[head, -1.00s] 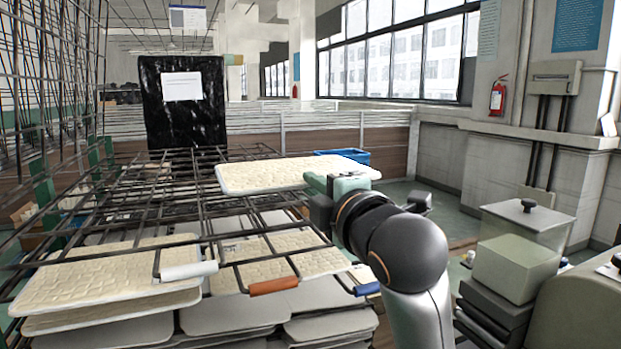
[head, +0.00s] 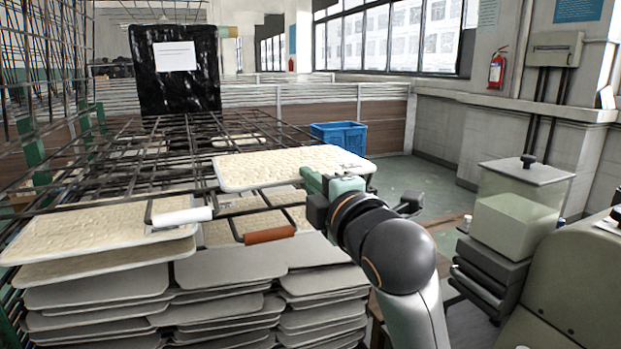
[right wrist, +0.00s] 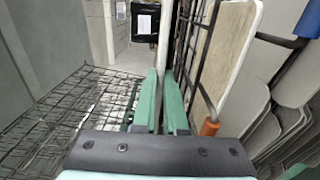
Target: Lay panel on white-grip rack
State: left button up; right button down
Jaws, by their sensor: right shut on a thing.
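My right gripper (head: 322,184) is shut on the near right edge of a cream panel (head: 285,166) with a pale rim. The panel is held roughly flat above the wire racks, right of the white grip. In the right wrist view the panel (right wrist: 164,45) shows edge-on between the green fingers (right wrist: 161,100). The white-grip rack (head: 150,208) is at the left, its white grip (head: 183,217) at the near edge. Cream panels (head: 85,228) show around its bars; whether on or under them I cannot tell. My left gripper is not in view.
An orange-grip rack (head: 269,235) lies right of the white grip, below the held panel. Stacks of grey trays (head: 240,262) stand beneath. A blue crate (head: 340,137) is behind on the floor. A clear bin (head: 522,195) stands at the right.

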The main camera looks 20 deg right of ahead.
jog(key=shift+f, duration=0.3)
dwell(0.7)
jog(key=c, duration=0.9)
grip_release()
jog(key=shift+f, duration=0.4)
jog(key=shift+s, duration=0.2)
jog(key=shift+s+d+b, duration=0.1)
jog(key=shift+s+b, duration=1.35)
jog(key=shift+s, duration=1.9)
